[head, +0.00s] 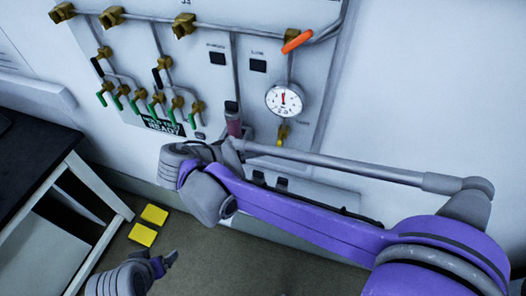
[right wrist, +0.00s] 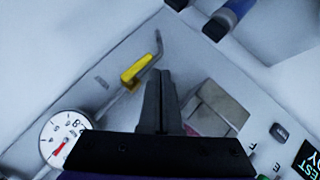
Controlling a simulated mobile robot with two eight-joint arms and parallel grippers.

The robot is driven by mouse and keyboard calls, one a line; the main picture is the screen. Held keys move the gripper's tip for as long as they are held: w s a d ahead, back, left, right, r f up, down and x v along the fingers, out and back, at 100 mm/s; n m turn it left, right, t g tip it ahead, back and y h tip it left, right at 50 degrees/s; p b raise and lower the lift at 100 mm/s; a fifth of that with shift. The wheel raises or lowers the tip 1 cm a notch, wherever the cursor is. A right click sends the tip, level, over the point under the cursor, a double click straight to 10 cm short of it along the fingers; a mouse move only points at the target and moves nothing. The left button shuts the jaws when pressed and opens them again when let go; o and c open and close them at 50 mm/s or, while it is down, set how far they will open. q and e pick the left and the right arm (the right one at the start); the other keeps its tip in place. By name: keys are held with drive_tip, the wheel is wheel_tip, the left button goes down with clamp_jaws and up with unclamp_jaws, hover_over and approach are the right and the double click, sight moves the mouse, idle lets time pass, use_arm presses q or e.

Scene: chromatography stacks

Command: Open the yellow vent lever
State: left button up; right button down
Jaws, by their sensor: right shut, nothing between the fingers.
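The yellow vent lever (head: 282,133) hangs just below a round gauge on the wall panel in the head view. In the right wrist view the yellow lever (right wrist: 137,68) lies left of my right gripper (right wrist: 159,78), with a pale bent pipe end above it. My right gripper is shut and empty, its fingertips close beside the lever in that picture; I cannot tell whether they touch. In the head view my right wrist hides the right fingers. My left gripper (head: 167,260) is low, over the floor, far from the lever; its opening is unclear.
The gauge (head: 285,99) and an orange handle (head: 297,41) sit above the lever. Several green-handled valves (head: 147,103) fill the panel's left. A pinkish block (head: 234,123) stands left of the lever. A dark-topped table (head: 35,160) is at left; yellow squares (head: 143,234) mark the floor.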

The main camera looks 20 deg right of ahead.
drive_tip(key=v, duration=0.7)
drive_tip(key=shift+a+r, duration=0.15)
drive_tip(key=shift+r, duration=0.05)
drive_tip(key=s+d+f+n+t+y, duration=0.1)
drive_tip(key=s+d+f+n+y, duration=0.2)
drive_tip(key=s+d+f+y, duration=0.7)
wheel_tip(320, 180, down, 4)
drive_tip(key=s+d, duration=0.1)
drive_tip(key=s, duration=0.1)
drive_tip(key=shift+s+d+n+y+p, duration=0.25)
drive_tip(key=shift+s+n+y+p, duration=0.05)
drive_tip(key=shift+n+p, duration=0.1)
